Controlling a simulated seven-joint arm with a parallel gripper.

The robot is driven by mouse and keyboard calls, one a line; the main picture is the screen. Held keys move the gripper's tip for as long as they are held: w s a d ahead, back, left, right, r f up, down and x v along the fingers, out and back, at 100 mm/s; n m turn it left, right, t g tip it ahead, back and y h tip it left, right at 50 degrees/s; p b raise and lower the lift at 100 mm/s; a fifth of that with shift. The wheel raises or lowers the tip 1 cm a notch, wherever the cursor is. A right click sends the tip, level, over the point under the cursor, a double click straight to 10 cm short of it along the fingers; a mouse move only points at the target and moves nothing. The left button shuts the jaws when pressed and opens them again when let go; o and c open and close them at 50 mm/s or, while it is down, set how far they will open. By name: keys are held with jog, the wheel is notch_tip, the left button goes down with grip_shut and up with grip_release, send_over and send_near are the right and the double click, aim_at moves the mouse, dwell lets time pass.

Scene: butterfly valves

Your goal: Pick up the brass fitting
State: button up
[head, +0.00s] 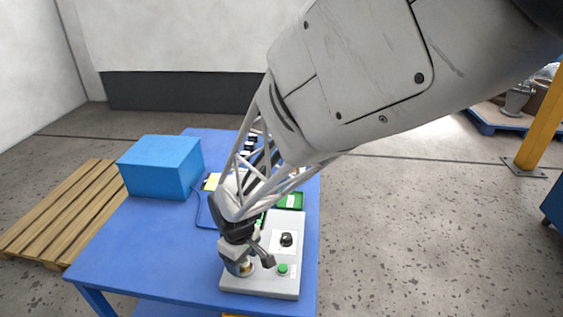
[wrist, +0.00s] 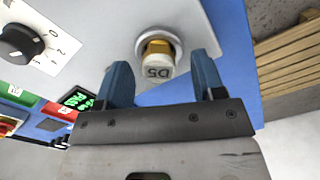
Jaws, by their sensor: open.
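The brass fitting (wrist: 160,46) shows in the wrist view as a gold-coloured collar with a pale, marked end facing the camera. It sits in a round pale ring on the grey panel (wrist: 110,30). In the head view the fitting (head: 246,268) is at the panel's front left, partly hidden by my gripper (head: 251,266). My gripper (wrist: 162,60) is open, with one blue finger to each side of the fitting in the wrist view. Gaps show between the fingers and the fitting. How far the fingertips reach down beside it is unclear.
The panel has a black dial (head: 286,239) and a green button (head: 282,269). A green-lit display (wrist: 76,100) is beside it. A blue box (head: 160,168) stands on the blue table (head: 150,240) at left. A wooden pallet (head: 55,215) lies on the floor.

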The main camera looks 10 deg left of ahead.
dwell(0.4)
jog(key=c, duration=1.1)
jog(key=shift+c, duration=0.2)
jog(key=shift+r, duration=0.15)
jog(key=shift+r, duration=0.55)
notch_tip(320, 180, up, 2)
jog(key=shift+r, duration=0.1)
jog(key=s+d+r, duration=0.1)
jog(key=s+d, duration=0.8)
jog(key=s, duration=0.3)
jog(key=shift+s+d+r, duration=0.2)
jog(key=shift+s+d, duration=0.1)
jog(key=shift+d, duration=0.1)
